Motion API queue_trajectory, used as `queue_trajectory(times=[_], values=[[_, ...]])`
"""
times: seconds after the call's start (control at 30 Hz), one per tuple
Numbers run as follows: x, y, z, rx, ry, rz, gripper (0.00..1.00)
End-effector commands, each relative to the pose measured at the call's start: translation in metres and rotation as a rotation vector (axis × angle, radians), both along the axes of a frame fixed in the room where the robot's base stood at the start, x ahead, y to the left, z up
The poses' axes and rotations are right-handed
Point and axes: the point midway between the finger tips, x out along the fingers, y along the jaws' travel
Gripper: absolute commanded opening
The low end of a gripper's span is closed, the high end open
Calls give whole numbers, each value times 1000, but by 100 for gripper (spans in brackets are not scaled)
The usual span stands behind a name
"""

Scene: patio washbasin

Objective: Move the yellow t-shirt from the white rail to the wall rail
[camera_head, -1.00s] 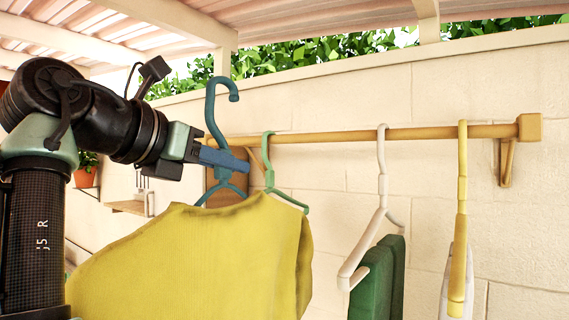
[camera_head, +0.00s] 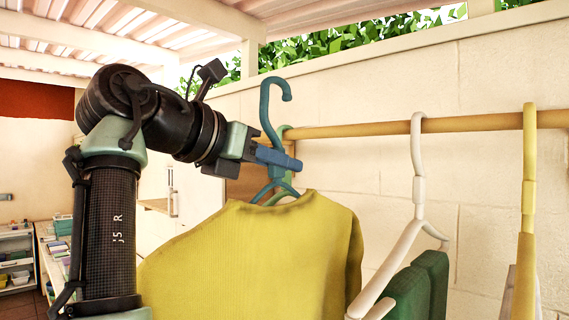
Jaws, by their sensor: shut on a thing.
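The yellow t-shirt (camera_head: 262,262) hangs on a blue hanger (camera_head: 267,112). My gripper (camera_head: 280,158) is shut on the blue hanger just below its hook and holds it upright. The hook stands above the wooden wall rail (camera_head: 375,129) in the picture and appears to be in front of it; I cannot tell the gap. The shirt hides what lies behind it. The white rail is not seen.
A green hanger (camera_head: 285,130) on the wall rail is mostly hidden behind the blue one. A white hanger (camera_head: 417,170) with green cloth (camera_head: 428,285) and a yellow hanger (camera_head: 527,200) hang further right. Bare rail lies between. Shelves (camera_head: 15,260) stand far left.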

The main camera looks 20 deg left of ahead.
Motion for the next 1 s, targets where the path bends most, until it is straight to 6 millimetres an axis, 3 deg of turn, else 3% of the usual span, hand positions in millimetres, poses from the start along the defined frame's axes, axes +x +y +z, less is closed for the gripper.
queue_trajectory(times=[0.17,0.67,1.0], values=[[14,-7,-1,-1,1,-4,0],[94,-36,-7,2,8,-4,0],[113,-42,-8,2,8,-1,0]])
